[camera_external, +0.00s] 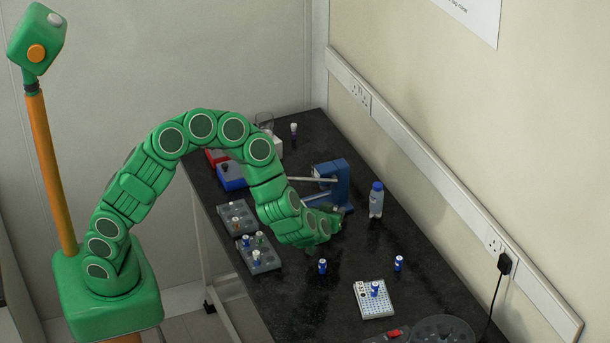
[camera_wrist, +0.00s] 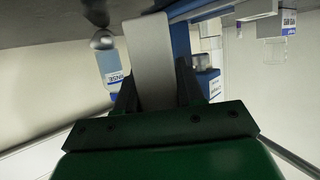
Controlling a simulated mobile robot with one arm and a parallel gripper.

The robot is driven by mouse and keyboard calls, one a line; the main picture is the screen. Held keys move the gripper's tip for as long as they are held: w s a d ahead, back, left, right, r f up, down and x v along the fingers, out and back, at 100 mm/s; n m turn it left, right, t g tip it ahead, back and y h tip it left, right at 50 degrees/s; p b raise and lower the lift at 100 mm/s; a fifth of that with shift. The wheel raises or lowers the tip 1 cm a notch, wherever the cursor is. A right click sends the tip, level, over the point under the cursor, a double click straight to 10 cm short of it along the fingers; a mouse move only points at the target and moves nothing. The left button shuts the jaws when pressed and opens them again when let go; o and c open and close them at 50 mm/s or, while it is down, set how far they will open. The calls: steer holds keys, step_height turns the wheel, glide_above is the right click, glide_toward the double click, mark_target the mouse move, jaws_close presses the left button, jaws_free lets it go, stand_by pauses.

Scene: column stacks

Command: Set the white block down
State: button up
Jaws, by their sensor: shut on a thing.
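My gripper (camera_wrist: 156,95) is shut on the white block (camera_wrist: 152,55), a long pale bar that stands up between its two dark fingers in the wrist view. The block's far end reaches toward the dark surface at the top of that picture; I cannot tell if it touches. In the outside view my gripper (camera_external: 325,224) is low over the middle of the black bench (camera_external: 310,290), just in front of a blue stand. The block is hidden by my arm there.
The blue stand (camera_external: 334,177) is close behind my gripper. A blue-capped bottle (camera_external: 376,203) stands to its right. Vial racks (camera_external: 260,262) lie left. Small blue vials (camera_external: 322,267) and a white plate (camera_external: 372,303) are in front, with bare bench between them.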

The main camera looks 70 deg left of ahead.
steer(key=shift+f, duration=1.5)
steer(key=shift+f, duration=0.1)
steer(key=o, duration=1)
steer(key=shift+s+d+r, duration=0.2)
steer(key=shift+d, duration=0.05)
steer(key=v, duration=1.1)
steer(key=shift+s+d+r, duration=0.1)
steer(key=shift+s+r, duration=0.05)
